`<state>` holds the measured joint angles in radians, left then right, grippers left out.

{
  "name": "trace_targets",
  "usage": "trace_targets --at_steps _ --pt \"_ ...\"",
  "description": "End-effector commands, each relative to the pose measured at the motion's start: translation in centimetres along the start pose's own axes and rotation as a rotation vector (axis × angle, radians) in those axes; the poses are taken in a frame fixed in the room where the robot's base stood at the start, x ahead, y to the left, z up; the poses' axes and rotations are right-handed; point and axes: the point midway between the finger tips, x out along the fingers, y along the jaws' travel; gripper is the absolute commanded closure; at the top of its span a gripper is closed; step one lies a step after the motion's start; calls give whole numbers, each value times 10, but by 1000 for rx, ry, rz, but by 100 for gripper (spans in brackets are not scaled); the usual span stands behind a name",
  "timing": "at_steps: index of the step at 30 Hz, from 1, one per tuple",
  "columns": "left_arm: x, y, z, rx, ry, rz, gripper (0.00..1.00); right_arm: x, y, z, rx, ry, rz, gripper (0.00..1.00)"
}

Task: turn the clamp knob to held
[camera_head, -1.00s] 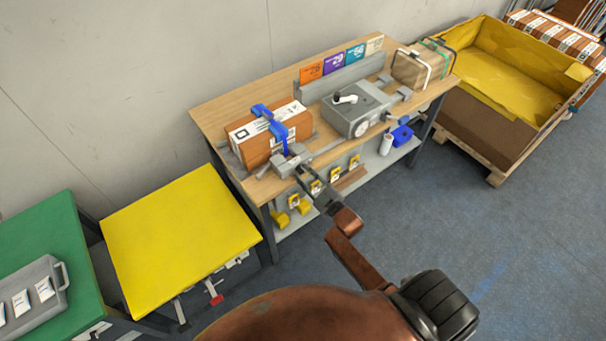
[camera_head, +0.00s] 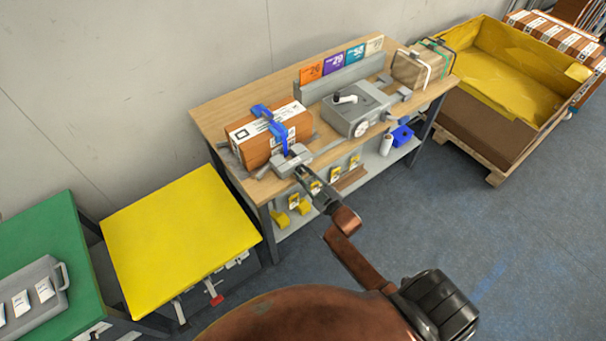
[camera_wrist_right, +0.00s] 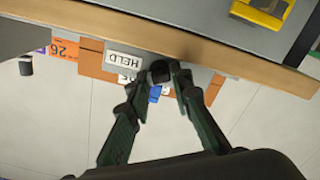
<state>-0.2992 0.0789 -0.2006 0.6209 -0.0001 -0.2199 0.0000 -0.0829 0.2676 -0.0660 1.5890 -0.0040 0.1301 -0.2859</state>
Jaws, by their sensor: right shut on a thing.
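The clamp (camera_head: 291,161) is a grey block at the front left edge of the wooden workbench, beside a brown and white box (camera_head: 262,137) with a blue strap. My right gripper (camera_head: 303,174) reaches up to the front of the clamp. In the right wrist view, my right gripper (camera_wrist_right: 160,80) is shut on a dark round knob (camera_wrist_right: 160,70), with a finger on each side. A white label reading HELD (camera_wrist_right: 125,61) sits just beside the knob. The knob's pointing direction cannot be told. My left gripper is not in view.
A grey device with a lever (camera_head: 357,110) stands mid-bench (camera_head: 222,109), and a strapped parcel (camera_head: 421,67) at its right end. Coloured number cards stand at the back. A yellow table (camera_head: 180,235) and a green table (camera_head: 45,235) stand left.

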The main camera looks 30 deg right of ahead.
Motion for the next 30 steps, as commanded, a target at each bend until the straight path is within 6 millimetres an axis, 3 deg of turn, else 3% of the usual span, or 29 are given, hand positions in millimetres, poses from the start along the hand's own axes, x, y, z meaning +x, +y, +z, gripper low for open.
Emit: trace_targets --at_steps 18,30 --pt "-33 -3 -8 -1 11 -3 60 0 2 -2 362 -1 -1 100" --pt "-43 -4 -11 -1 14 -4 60 0 2 0 540 -1 -1 100"
